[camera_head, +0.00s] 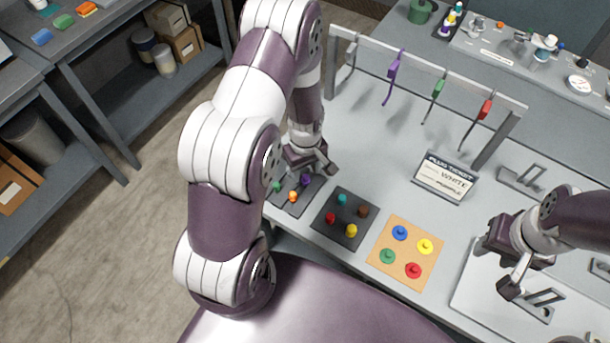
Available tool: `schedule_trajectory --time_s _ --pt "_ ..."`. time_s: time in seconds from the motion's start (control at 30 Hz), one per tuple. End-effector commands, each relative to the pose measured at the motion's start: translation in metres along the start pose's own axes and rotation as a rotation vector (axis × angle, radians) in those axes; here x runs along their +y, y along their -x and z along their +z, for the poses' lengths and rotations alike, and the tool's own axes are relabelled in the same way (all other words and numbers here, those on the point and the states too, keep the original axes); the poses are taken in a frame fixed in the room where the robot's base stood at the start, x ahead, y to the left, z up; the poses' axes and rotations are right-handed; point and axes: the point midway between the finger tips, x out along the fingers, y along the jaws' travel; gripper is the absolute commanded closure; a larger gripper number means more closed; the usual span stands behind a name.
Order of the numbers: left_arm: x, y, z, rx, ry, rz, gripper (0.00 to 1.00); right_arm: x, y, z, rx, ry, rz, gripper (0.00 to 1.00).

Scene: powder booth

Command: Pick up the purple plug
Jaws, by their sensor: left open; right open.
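The purple plug (306,180) stands at the right of a small dark tray (295,208) on the grey table. A green plug (277,187) and an orange plug (293,196) stand beside it in the same tray. My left gripper (313,167) is open, pointing down just above the purple plug. It hides the back of the tray, and I cannot tell if a finger touches the plug. My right gripper (496,266) is open and empty over a pale board at the right.
A second dark tray (338,237) and a tan board (377,260) hold coloured plugs to the right. A sign (443,180) reads "PLUG SOCKET WHITE PURPLE". A rail (430,72) with hanging coloured hooks crosses behind. The table between them is mostly clear.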

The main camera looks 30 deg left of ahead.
Motion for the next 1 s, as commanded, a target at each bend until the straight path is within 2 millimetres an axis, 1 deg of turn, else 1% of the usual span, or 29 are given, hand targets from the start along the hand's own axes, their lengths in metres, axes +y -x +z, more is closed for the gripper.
schedule_trajectory --time_s 0.03,0.1,0.17,0.37,0.47,0.5,0.53,0.87,1.0 --pt "-0.001 -0.006 0.001 -0.003 0.0 -0.003 0.51 0.0 0.007 -0.001 0.001 0.0 0.0 0.57" --pt "0.0 -0.016 0.0 0.0 0.0 0.0 0.51 0.0 0.008 -0.001 0.0 0.0 0.0 0.57" --pt "0.0 -0.021 0.0 0.0 -0.001 0.0 0.51 0.0 0.008 -0.001 0.0 0.0 0.0 0.57" --pt "0.0 -0.023 0.0 0.001 -0.001 0.001 0.51 0.0 0.007 -0.001 0.0 0.0 0.0 0.57" --pt "0.0 -0.023 0.0 0.001 -0.001 0.001 0.8 0.0 0.007 -0.001 0.0 0.0 0.0 0.57" --pt "0.0 -0.023 0.0 0.001 -0.001 0.001 0.93 0.0 0.007 -0.001 0.0 0.0 0.0 0.57" --pt "0.0 -0.023 0.0 0.001 -0.001 0.001 1.0 0.0 0.007 -0.001 0.0 0.0 0.0 0.57" --pt "0.0 -0.023 0.0 0.001 -0.001 0.001 1.0 0.0 0.007 -0.001 0.0 0.0 0.0 0.57" --pt "0.001 -0.018 -0.001 0.002 -0.001 0.002 1.0 0.0 0.004 -0.001 0.0 0.0 0.0 0.57"
